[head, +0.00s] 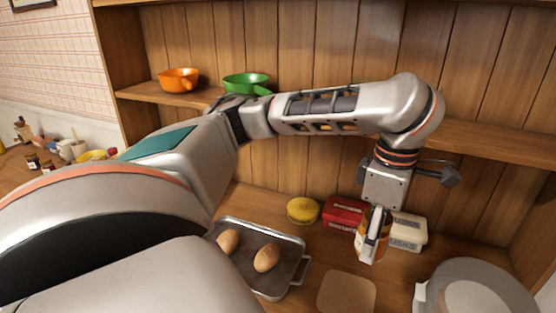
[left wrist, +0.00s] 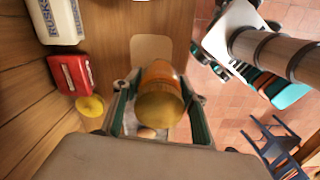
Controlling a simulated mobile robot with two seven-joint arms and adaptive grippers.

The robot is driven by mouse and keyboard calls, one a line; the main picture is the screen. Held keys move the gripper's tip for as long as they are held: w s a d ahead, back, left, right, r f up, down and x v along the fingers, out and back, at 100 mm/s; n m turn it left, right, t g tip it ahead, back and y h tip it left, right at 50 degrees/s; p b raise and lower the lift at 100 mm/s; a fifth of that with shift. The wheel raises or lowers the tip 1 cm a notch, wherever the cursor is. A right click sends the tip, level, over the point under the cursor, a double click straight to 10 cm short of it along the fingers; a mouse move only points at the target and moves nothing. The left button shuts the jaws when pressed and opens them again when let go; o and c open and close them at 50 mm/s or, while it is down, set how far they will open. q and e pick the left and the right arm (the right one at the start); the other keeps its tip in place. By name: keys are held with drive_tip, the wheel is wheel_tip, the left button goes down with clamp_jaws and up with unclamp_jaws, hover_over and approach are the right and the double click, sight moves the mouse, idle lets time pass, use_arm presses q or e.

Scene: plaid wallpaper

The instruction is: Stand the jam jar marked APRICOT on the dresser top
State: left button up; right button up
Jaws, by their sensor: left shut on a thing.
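My left gripper (head: 374,236) points down over the dresser top (head: 318,252), with its fingers shut on an orange jam jar (head: 360,243). In the left wrist view the jar (left wrist: 160,95) sits between the two fingers (left wrist: 160,105), its round golden end facing the camera. Its label cannot be read in either view. I cannot tell whether its base touches the wood. My right gripper is not in view.
Behind the jar are a red tin (head: 343,212), a cream RUSKS box (head: 408,232) and a yellow pot (head: 302,210). A metal tray (head: 290,280) with two brown rolls lies left, a pale board (head: 346,292) in front.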

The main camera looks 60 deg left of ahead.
use_arm(q)
drive_tip(key=shift+w+a, duration=0.1)
drive_tip(key=shift+w, duration=0.1)
drive_tip(key=shift+s+f, duration=0.15)
drive_tip(key=shift+f, duration=0.05)
wheel_tip(320, 180, down, 16)
drive_tip(key=b, duration=0.4)
drive_tip(key=shift+r, duration=0.25)
drive_tip(key=shift+f+b, duration=0.9)
drive_tip(key=shift+f, duration=1.25)
drive_tip(key=shift+r, duration=0.15)
drive_tip(key=o, duration=1.3)
